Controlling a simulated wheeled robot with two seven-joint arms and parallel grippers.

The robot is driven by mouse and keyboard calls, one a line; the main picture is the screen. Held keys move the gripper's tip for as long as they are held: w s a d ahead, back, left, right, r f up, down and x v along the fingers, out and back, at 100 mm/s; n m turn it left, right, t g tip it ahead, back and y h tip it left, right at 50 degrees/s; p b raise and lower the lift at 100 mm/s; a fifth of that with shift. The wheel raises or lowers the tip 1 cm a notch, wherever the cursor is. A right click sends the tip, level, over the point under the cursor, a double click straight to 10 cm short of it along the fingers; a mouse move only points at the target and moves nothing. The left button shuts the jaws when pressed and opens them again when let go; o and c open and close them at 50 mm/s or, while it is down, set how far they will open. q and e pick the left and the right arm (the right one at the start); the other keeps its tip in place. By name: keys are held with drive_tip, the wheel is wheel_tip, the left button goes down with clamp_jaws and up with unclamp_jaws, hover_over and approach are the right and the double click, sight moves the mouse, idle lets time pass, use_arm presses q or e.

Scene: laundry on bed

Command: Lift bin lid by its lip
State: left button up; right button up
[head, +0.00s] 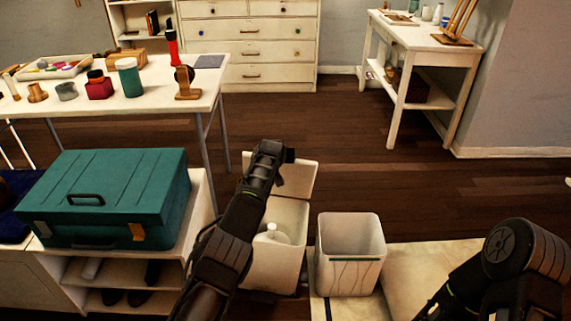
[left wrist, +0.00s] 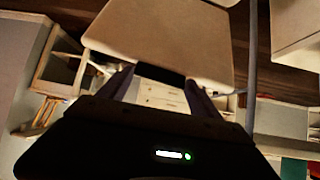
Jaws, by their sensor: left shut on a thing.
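The bin (head: 289,268) is an open white box on the floor in the middle of the head view, with a white bottle (head: 270,236) inside. Its pale lid (head: 300,179) is raised and stands tilted at the far side of the bin. My left gripper (head: 268,158) is at the lid's upper left, partly covering it. In the left wrist view, the lid (left wrist: 165,38) fills the upper middle, and the left gripper (left wrist: 158,78) is shut on its edge. My right arm shows at lower right; its gripper is out of view.
A second white open bin (head: 350,279) stands just right. A teal case (head: 115,190) rests on a low shelf at left. Behind it is a white table (head: 120,112) with several small items. Wooden floor (head: 400,190) is clear behind the bins.

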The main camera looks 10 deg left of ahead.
use_arm(q)
drive_tip(key=shift+s+d, duration=0.1)
drive_tip(key=shift+d, duration=0.55)
drive_tip(key=shift+a, duration=0.3)
clamp_jaws()
drive_tip(key=o, duration=2.1)
unclamp_jaws()
drive_tip(key=shift+r, duration=0.1)
drive_tip(key=shift+c, duration=0.2)
